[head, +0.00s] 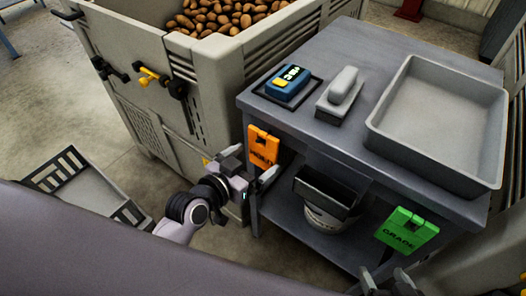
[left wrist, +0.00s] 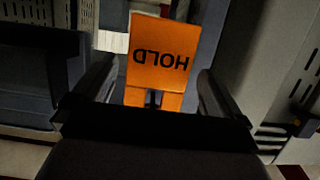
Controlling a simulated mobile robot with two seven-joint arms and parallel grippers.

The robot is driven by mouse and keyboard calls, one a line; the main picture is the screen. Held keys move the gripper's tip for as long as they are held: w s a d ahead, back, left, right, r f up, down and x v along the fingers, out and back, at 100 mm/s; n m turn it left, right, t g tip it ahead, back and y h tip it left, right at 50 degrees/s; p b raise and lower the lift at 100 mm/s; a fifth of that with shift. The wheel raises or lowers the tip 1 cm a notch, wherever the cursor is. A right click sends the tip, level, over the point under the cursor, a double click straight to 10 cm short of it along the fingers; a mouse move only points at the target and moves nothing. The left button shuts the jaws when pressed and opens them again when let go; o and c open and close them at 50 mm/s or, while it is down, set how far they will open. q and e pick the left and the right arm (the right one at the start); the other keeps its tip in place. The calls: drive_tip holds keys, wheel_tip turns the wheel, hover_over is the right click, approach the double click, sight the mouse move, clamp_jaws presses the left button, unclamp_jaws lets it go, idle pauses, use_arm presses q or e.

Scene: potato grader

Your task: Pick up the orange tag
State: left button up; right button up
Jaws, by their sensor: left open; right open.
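The orange tag (head: 264,144) hangs on the front left edge of the grey table. In the left wrist view the orange tag (left wrist: 160,78) shows the word HOLD upside down. My left gripper (head: 252,165) is open in front of the tag. In the left wrist view its two fingers stand on either side of the tag's lower part, with gaps visible; I cannot tell how deep the tag lies between them. My right gripper (head: 386,283) is open at the bottom edge, below the green tag, partly cut off by the frame.
The grey table (head: 325,75) holds a blue device (head: 288,82), a grey block-like item (head: 342,90) and a large empty tray (head: 440,115). A green tag (head: 407,230) hangs at the front right. A bucket (head: 325,215) stands on the lower shelf. A potato crate (head: 130,50) stands left.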

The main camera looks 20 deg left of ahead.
sight(262, 155)
use_arm(q)
drive_tip(key=shift+x, duration=1.4)
drive_tip(key=c, duration=0.9)
drive_tip(key=shift+o, duration=0.2)
